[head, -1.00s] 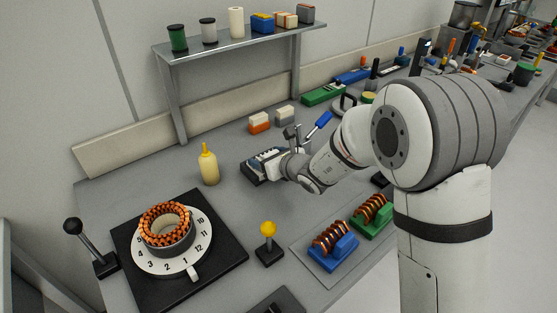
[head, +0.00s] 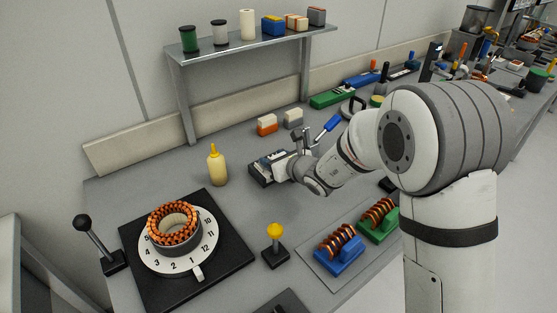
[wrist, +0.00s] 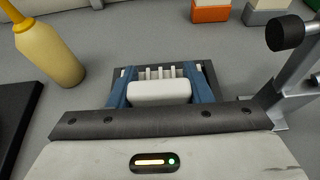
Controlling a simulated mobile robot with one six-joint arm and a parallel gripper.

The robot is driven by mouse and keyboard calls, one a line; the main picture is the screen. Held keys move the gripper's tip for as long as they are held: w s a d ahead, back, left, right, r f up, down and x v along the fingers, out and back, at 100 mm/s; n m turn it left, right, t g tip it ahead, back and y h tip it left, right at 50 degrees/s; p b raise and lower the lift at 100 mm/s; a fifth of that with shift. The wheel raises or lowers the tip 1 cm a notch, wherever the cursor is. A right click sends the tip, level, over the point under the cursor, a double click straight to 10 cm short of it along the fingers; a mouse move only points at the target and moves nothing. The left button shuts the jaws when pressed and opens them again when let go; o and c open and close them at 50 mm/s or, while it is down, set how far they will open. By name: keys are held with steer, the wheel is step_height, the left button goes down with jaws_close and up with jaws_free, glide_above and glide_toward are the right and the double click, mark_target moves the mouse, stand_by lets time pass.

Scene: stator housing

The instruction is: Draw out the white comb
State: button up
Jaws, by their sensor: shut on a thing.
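In the wrist view the white comb (wrist: 160,93) shows as a pale block with several white teeth pointing away from me. The blue fingers of my gripper (wrist: 160,98) stand on both sides of the block and are shut on it. The teeth lie at or inside a dark holder (wrist: 210,76); I cannot tell how deep they sit. In the head view my gripper (head: 281,168) is low over the bench, at the right side of the black holder (head: 258,179).
A yellow-capped cream bottle (head: 217,168) stands left of the holder. Orange and grey blocks (head: 267,125) stand behind it. A blue-handled tool (head: 328,126) is close to my wrist. The copper-wound stator (head: 173,225) sits on a numbered dial at front left.

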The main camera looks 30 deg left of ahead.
steer(key=shift+s+d, duration=0.15)
steer(key=shift+d, duration=0.05)
steer(key=s+d, duration=0.1)
steer(key=d, duration=0.1)
steer(key=s+d+b, duration=0.1)
steer(key=d, duration=0.1)
steer(key=d+b, duration=0.1)
steer(key=d, duration=0.1)
steer(key=shift+s+r, duration=0.1)
steer(key=shift+s, duration=0.3)
steer(key=shift+s+d+b, duration=0.25)
steer(key=shift+d+b, duration=0.05)
steer(key=shift+d, duration=0.15)
steer(key=shift+s+d+b, duration=0.25)
steer(key=shift+s+d, duration=0.25)
steer(key=shift+d, duration=0.45)
steer(key=shift+s+d+b, duration=0.3)
steer(key=shift+s+d, duration=0.15)
steer(key=shift+d, duration=0.45)
steer(key=shift+s+d+b, duration=0.25)
steer(key=shift+s+d, duration=0.25)
steer(key=shift+d, duration=0.45)
